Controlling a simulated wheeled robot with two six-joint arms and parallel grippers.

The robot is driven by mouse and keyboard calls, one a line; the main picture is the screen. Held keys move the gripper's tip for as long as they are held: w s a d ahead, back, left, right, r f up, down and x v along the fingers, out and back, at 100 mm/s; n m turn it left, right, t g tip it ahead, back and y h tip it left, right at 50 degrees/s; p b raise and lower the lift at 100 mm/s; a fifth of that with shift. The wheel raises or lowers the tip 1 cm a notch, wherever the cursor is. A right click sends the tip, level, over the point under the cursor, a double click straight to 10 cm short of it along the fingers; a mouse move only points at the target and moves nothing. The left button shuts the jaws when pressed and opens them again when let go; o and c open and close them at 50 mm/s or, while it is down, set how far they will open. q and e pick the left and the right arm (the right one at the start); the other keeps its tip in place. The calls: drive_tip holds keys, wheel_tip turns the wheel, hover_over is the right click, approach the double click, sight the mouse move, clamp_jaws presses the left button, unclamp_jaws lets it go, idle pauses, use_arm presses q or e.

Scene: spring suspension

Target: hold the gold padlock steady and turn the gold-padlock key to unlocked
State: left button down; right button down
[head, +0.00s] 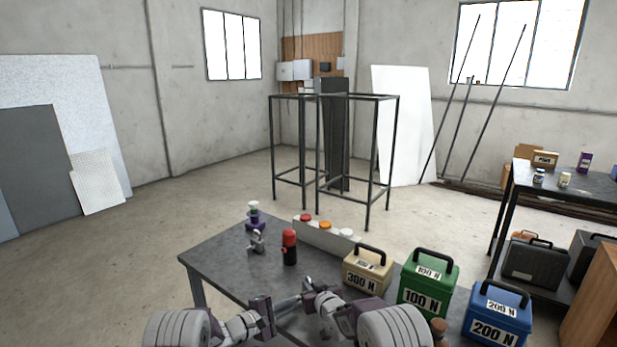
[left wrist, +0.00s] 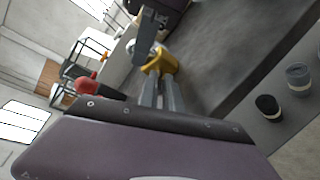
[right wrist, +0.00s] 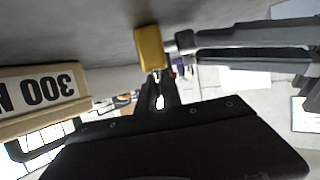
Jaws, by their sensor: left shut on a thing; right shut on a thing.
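The gold padlock (left wrist: 168,62) shows in the left wrist view at the tips of my left gripper (left wrist: 162,80), which is shut on it. In the right wrist view the padlock's flat gold body (right wrist: 149,47) faces the camera, with the left gripper's fingertips at its right side. My right gripper (right wrist: 162,78) is shut at the lower end of the body; the gold-padlock key is hidden between its fingers, so its angle cannot be told. In the head view the left gripper (head: 286,303) and right gripper (head: 307,289) meet low over the table, hiding the padlock.
On the dark table (head: 225,262) are a red-topped black cylinder (head: 290,248), a grey box with coloured buttons (head: 325,233), and the tan 300 N (head: 367,271), green 100 N (head: 428,281) and blue 200 N (head: 497,315) weights. The tan weight stands close to my right gripper.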

use_arm(q)
drive_tip(key=shift+s+f, duration=0.15)
drive_tip(key=shift+f, duration=0.55)
use_arm(e)
drive_tip(key=shift+s+f, duration=0.15)
drive_tip(key=shift+f, duration=0.05)
use_arm(q)
drive_tip(key=shift+s, duration=0.1)
drive_tip(key=shift+s+d+r, duration=0.1)
drive_tip(key=shift+s+d, duration=0.05)
drive_tip(key=shift+s, duration=0.05)
drive_tip(key=a, duration=0.1)
drive_tip(key=s+a, duration=0.1)
drive_tip(key=a, duration=0.1)
drive_tip(key=s+a, duration=0.1)
drive_tip(key=a, duration=0.1)
drive_tip(key=shift+a+r, duration=0.1)
drive_tip(key=shift+a, duration=0.15)
drive_tip(key=shift+r, duration=0.1)
drive_tip(key=shift+w+d+r, duration=0.25)
drive_tip(key=shift+w+d, duration=0.2)
drive_tip(key=shift+d, duration=0.45)
drive_tip(key=shift+w+d+r, duration=0.25)
drive_tip(key=shift+w+d, duration=0.2)
drive_tip(key=shift+d, duration=0.45)
drive_tip(key=shift+w+d+r, duration=0.25)
drive_tip(key=shift+w+d, duration=0.2)
drive_tip(key=shift+d, duration=0.45)
